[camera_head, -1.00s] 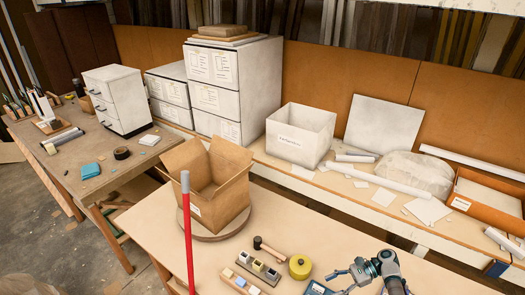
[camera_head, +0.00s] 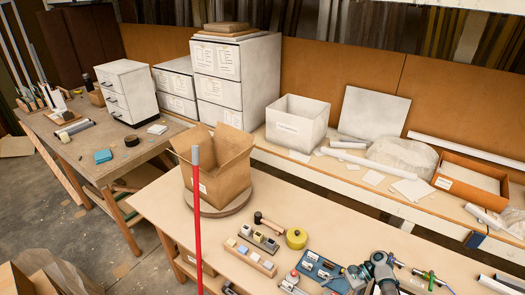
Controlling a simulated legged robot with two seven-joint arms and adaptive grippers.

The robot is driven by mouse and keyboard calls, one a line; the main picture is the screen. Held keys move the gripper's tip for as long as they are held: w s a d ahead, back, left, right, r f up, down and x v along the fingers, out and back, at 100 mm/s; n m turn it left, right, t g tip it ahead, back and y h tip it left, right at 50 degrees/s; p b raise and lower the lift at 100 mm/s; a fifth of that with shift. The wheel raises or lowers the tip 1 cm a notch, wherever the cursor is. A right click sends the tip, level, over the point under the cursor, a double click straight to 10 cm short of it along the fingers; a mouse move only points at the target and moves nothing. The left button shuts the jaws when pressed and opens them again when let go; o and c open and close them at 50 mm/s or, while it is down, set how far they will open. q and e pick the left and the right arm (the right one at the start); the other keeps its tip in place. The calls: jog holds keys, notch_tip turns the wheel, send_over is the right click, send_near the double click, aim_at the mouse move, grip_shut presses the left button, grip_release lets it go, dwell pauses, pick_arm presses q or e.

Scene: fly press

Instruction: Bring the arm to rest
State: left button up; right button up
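A red upright bar (camera_head: 197,220) with a grey tip rises from the bottom edge, in front of the open cardboard box. Its lower end is out of view, so I cannot tell what it is fixed to. My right gripper (camera_head: 354,276) is low at the right of centre, over the near part of the light table, close to a blue tray (camera_head: 322,266). It is well to the right of the red bar and apart from it. Its fingers are small and blend with the things behind them. My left gripper is not in view.
An open cardboard box (camera_head: 221,176) stands on a round turntable (camera_head: 225,208). A mallet (camera_head: 268,221), a yellow round item (camera_head: 296,238) and a wooden block rack (camera_head: 248,259) lie on the light table (camera_head: 170,214). A bench with cabinets and a white bin (camera_head: 297,123) runs behind.

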jog(key=s+a+f+n+t+h, duration=0.1)
jog(key=s+a+f+n+h, duration=0.25)
jog(key=s+f+n, duration=0.35)
jog(key=s+a+f+n+t+h, duration=0.1)
jog(key=s+a+f+n+h, duration=0.25)
jog(key=s, duration=0.55)
jog(key=s+d+r+n+t+h, duration=0.4)
jog(key=s+r+n+t+h, duration=0.15)
jog(key=s+r, duration=0.4)
notch_tip(320, 180, down, 32)
jog(key=s+g+b, duration=0.2)
jog(key=b, duration=0.3)
pick_arm(q)
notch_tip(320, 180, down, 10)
jog(key=b, duration=0.5)
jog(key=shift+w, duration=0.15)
pick_arm(e)
jog(key=s+d+f+g, duration=0.1)
jog(key=s+d+f, duration=0.1)
jog(key=s+f, duration=1.6)
notch_tip(320, 180, down, 3)
jog(key=shift+s+d+f, duration=0.2)
jog(key=shift+s+d, duration=0.1)
jog(key=shift+d, duration=0.05)
jog(key=shift+g+y, duration=0.25)
